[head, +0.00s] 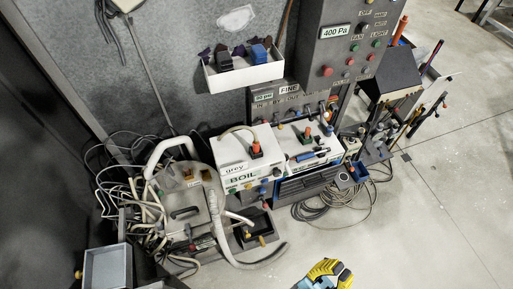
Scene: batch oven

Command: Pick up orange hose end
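I cannot single out the orange hose end with certainty. A small orange-red piece with a dark green base (256,149) stands on the left white box lid, and a pale hose runs to it. A similar red-orange piece with green (306,137) stands on the right white box. Both are small and blurred. A yellow, black and light-blue part (328,273) at the bottom edge looks like the end of my arm with my gripper. It is cut off, and its fingers cannot be made out. It is well apart from both boxes, over bare floor.
A thick pale hose (216,215) arches over a grey machine and tangled hoses at left. A white tray (240,75) with dark and blue items hangs on the wall. A control panel (345,50) stands behind. Coiled cables (335,205) lie on the floor.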

